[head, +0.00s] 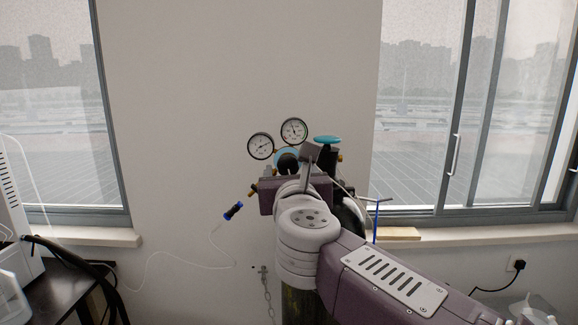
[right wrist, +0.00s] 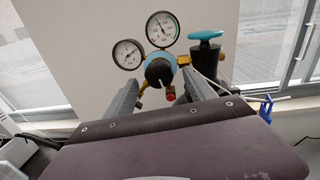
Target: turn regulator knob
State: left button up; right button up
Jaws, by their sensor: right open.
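The regulator has a black knob (right wrist: 158,70) on a light-blue body (right wrist: 182,60), with two round gauges (right wrist: 160,29) above it. In the head view the knob (head: 288,162) is partly hidden by my right gripper (head: 299,163). In the right wrist view, my right gripper (right wrist: 161,80) is open, its grey fingers spread to the left and right of the knob. The knob shows between the fingertips, with a visible gap on each side. I cannot tell how far the fingertips reach in depth. My left gripper is not in view.
A teal valve handwheel (head: 327,139) tops the cylinder just right of the regulator. The dark cylinder (head: 299,304) is mostly hidden behind my right arm. A blue-and-black connector (head: 233,211) on a thin white tube hangs at the left. Windows flank the wall.

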aim_at(288, 166)
jog(key=w, duration=0.3)
jog(key=shift+w+a+r+p, duration=0.1)
jog(key=shift+w+a+p, duration=0.15)
jog(key=shift+w+p, duration=0.1)
jog(key=shift+w, duration=0.25)
jog(key=shift+s, duration=0.1)
jog(key=shift+c, duration=1.3)
jog(key=c, duration=1.1)
